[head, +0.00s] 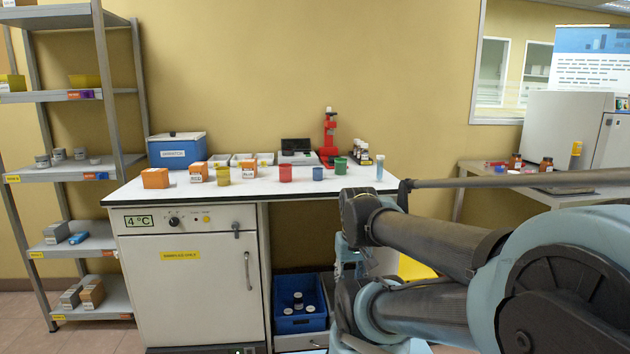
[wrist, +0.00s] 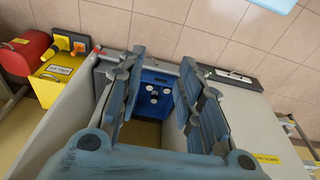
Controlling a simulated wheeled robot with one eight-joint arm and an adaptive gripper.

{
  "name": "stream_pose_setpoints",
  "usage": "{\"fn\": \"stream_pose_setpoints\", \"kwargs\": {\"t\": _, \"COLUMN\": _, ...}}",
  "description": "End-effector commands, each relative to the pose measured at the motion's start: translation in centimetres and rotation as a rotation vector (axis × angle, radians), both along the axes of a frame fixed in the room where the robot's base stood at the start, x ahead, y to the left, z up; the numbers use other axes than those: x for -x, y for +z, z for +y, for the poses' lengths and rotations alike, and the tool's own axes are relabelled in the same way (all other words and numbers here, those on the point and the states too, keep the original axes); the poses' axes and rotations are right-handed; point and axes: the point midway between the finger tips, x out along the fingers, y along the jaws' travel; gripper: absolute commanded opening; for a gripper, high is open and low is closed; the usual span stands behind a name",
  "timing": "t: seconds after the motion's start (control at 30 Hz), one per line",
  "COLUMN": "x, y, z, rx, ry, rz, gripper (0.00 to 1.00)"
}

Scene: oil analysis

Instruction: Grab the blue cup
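The small blue cup (head: 319,173) stands upright on the white worktop in the head view, between a red cup (head: 285,173) and a green cup (head: 340,165). I cannot make it out in the wrist view. My gripper (wrist: 163,58) shows in the wrist view with its two fingers spread apart and nothing held between them. Beyond the fingers lies the blue crate under the worktop, so the gripper is away from the cup. In the head view my arm reaches in from the right, in front of the worktop's right end.
A yellow cup (head: 223,175), orange boxes (head: 155,178) and a clear blue-tinted tube (head: 379,166) share the worktop (head: 262,187). A red stand (head: 329,140) is behind the cups. The blue crate (head: 300,321) holds several white-topped items. A shelf rack (head: 116,90) stands left.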

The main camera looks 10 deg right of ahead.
Motion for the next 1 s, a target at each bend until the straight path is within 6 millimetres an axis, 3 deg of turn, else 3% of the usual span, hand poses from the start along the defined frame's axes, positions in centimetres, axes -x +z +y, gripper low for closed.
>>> {"fn": "stream_pose_setpoints", "kwargs": {"t": 0.07, "x": 0.0, "y": 0.0, "z": 0.0, "rx": 0.0, "ry": 0.0, "rz": 0.0, "gripper": 0.38}}
{"fn": "stream_pose_setpoints", "kwargs": {"t": 0.17, "x": 0.6, "y": 0.6, "z": 0.1, "rx": -0.009, "ry": -0.014, "rz": -0.014, "gripper": 0.61}}
{"fn": "stream_pose_setpoints", "kwargs": {"t": 0.37, "x": -2.4, "y": 2.6, "z": 2.0, "rx": -0.126, "ry": -0.198, "rz": -0.041, "gripper": 0.62}}
{"fn": "stream_pose_setpoints", "kwargs": {"t": 0.7, "x": -13.5, "y": 9.1, "z": 4.2, "rx": -0.542, "ry": -0.817, "rz": -0.07, "gripper": 0.62}}
{"fn": "stream_pose_setpoints", "kwargs": {"t": 1.0, "x": -24.6, "y": 14.6, "z": 3.1, "rx": -0.948, "ry": -1.355, "rz": 0.005, "gripper": 0.62}}
